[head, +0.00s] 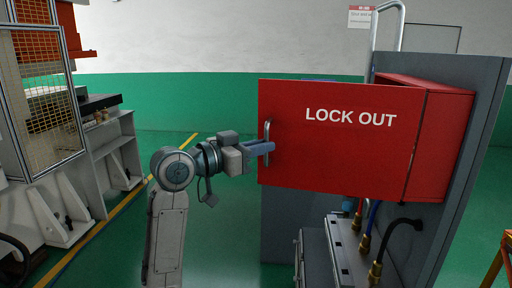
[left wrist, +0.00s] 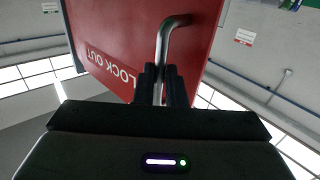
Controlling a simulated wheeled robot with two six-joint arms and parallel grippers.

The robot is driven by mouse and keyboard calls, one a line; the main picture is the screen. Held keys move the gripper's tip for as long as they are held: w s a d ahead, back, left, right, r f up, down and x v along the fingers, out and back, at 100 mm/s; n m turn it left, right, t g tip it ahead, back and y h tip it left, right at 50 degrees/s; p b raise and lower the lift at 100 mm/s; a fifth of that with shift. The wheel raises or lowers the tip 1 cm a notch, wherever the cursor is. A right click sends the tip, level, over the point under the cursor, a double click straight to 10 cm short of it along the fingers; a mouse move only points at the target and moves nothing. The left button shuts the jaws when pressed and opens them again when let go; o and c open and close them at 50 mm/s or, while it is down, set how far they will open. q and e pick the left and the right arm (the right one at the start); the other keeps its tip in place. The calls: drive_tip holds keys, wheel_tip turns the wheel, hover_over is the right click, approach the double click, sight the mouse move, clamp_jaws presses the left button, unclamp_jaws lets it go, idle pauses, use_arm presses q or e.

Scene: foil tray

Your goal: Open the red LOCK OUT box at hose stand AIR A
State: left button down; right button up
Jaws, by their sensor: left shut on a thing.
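The red LOCK OUT box (head: 440,148) is fixed to a grey upright panel at the right in the head view. Its red door (head: 335,150) stands swung out to the left, with the lettered face towards me. The inside of the box is hidden behind it. A metal bar handle (head: 267,130) is at the door's left edge. My left gripper (head: 268,147) is shut on this handle. In the left wrist view the handle (left wrist: 168,45) runs down between the two dark fingers (left wrist: 158,88), with the door (left wrist: 120,35) behind. My right gripper is not in view.
The grey panel (head: 478,120) stands right of the box. Hoses with brass fittings (head: 375,270) and grey stand parts (head: 315,250) sit below the door. A machine with a mesh guard (head: 45,95) stands at the left. Green floor (head: 220,255) is free between.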

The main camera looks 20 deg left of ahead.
use_arm(q)
drive_tip(key=shift+d, duration=0.1)
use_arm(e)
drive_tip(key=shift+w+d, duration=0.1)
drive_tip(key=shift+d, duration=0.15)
